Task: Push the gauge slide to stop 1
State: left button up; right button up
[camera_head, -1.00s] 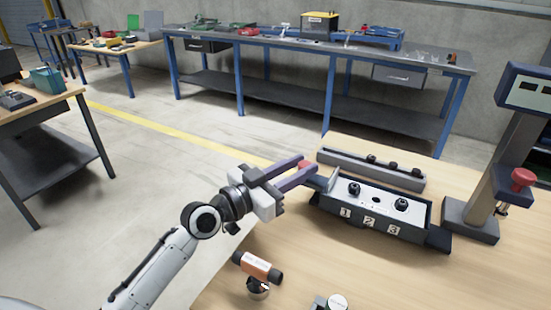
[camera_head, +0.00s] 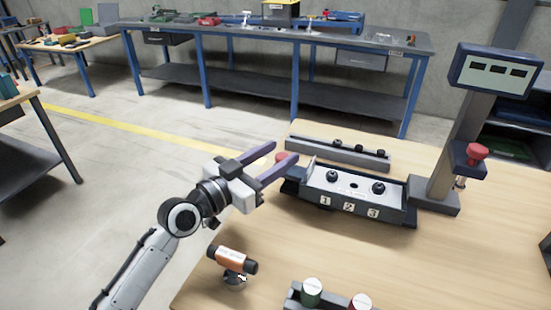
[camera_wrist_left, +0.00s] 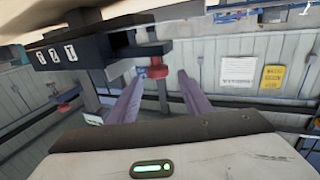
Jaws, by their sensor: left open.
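The gauge (camera_head: 410,213) is a dark block on the wooden table, with labels 1, 2 and 3 on its front. A pale sloped plate (camera_head: 350,186) with black knobs sits on it. A red knob (camera_head: 282,158) shows at its left end; it also shows in the left wrist view (camera_wrist_left: 158,70). I cannot tell for sure which part is the slide. My left gripper (camera_head: 284,153) is open and empty at the gauge's left end. The red knob appears between its purple fingers in both views; contact cannot be told. My right gripper is out of view.
A grey rail (camera_head: 335,151) with black knobs lies behind the gauge. A column with a display (camera_head: 500,68) and red knob stands at right. An orange-black cylinder (camera_head: 232,260) and a tray with green (camera_head: 311,293) and red containers are in front. The front right table is clear.

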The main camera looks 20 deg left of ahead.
pick_arm(q)
notch_tip(320, 180, up, 9)
jog(key=p, duration=0.1)
jog(key=shift+s, duration=0.1)
jog(key=shift+c, duration=0.2)
